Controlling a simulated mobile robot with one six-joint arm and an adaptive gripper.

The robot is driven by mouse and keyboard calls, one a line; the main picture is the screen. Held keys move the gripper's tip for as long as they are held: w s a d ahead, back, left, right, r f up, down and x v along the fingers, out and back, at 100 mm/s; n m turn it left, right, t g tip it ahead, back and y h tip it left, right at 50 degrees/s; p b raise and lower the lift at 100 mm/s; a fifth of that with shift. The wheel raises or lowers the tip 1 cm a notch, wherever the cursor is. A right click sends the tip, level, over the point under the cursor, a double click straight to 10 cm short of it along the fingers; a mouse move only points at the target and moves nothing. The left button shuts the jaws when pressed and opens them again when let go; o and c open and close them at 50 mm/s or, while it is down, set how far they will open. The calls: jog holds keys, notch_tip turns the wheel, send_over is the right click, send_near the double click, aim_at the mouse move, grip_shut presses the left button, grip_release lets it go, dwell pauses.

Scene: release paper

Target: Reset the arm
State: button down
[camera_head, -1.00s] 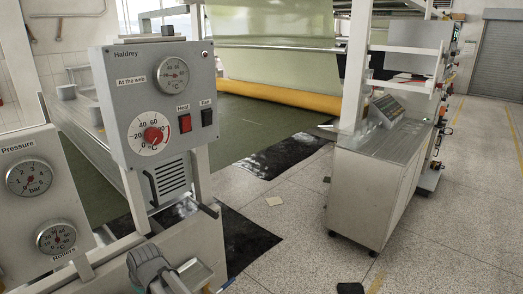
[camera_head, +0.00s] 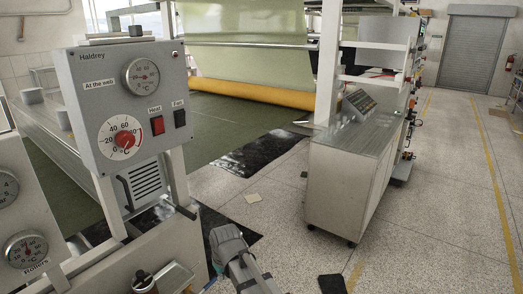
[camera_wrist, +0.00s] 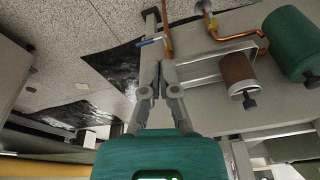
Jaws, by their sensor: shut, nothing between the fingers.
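My arm shows at the bottom of the head view as a grey jointed link; the gripper's fingertips are not clear there. In the wrist view my gripper (camera_wrist: 156,94) has its two grey fingers together at the tips, with nothing between them. The teal gripper body fills the lower middle of that view. Beyond the fingers are a machine's side panel, copper pipes (camera_wrist: 238,38) and a brown cylinder (camera_wrist: 237,72). The fingers seem apart from these, though the depth is hard to tell.
The grey Haldrey control box (camera_head: 130,100) with its red dial stands at left, above a panel with gauges (camera_head: 25,250). A cabinet on wheels (camera_head: 345,185) stands right of centre. Black mats (camera_head: 255,152) lie on the floor. The speckled floor at right (camera_head: 440,220) is free.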

jog(key=s+d+m, duration=0.2)
jog(key=d+m, duration=0.1)
jog(key=d, duration=1.1)
jog(key=s+d+m+g+h, duration=0.1)
jog(key=s+d+m, duration=0.2)
jog(key=d, duration=1.2)
jog(key=shift+s+d+r+m+g+h+p, duration=0.2)
jog(key=shift+r+m+g+h+p, duration=0.15)
jog(key=shift+m, duration=0.35)
jog(key=shift+a, duration=0.15)
